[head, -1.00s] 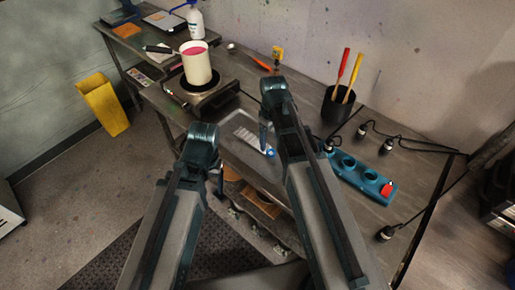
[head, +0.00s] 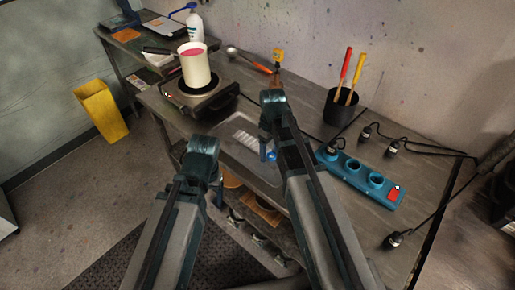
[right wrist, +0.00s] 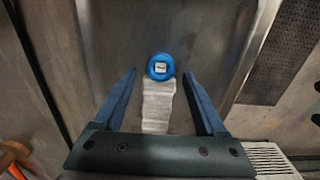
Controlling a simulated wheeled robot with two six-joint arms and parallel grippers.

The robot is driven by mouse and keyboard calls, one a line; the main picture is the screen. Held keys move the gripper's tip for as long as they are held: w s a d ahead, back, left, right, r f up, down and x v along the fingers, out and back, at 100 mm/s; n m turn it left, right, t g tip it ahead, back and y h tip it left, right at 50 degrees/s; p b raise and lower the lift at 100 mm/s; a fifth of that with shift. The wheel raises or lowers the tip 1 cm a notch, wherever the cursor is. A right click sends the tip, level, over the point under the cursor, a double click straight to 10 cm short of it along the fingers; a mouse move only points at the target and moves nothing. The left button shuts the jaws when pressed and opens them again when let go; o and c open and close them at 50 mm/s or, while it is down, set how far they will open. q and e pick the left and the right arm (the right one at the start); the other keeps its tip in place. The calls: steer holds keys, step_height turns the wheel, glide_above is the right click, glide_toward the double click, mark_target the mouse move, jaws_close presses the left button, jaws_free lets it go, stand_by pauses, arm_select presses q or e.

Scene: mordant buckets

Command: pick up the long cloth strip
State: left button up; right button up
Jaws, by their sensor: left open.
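A white strip (head: 244,138), which looks like the cloth strip, lies in a shallow metal tray (head: 228,144) on the bench. A round blue object (head: 271,156) sits at its right end. The right wrist view shows the pale, creased strip (right wrist: 157,105) running down from the blue object (right wrist: 160,66). My right gripper (right wrist: 160,88) is open there, its fingers on either side of the strip and apart from it. In the head view my right gripper (head: 268,150) points down over the tray. My left gripper (head: 215,190) is open and empty, left of the tray at its near side.
A white pot with pink liquid (head: 195,64) stands on a hot plate (head: 203,94) behind left. A blue power strip (head: 360,180) with cables lies right of the tray. A black cup (head: 343,108) holds coloured-handled tools. A yellow bin (head: 102,110) stands on the floor.

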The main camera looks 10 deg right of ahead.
steer(key=c, duration=0.9)
arm_select(q)
steer(key=shift+r, duration=0.1)
arm_select(e)
steer(key=shift+r, duration=0.1)
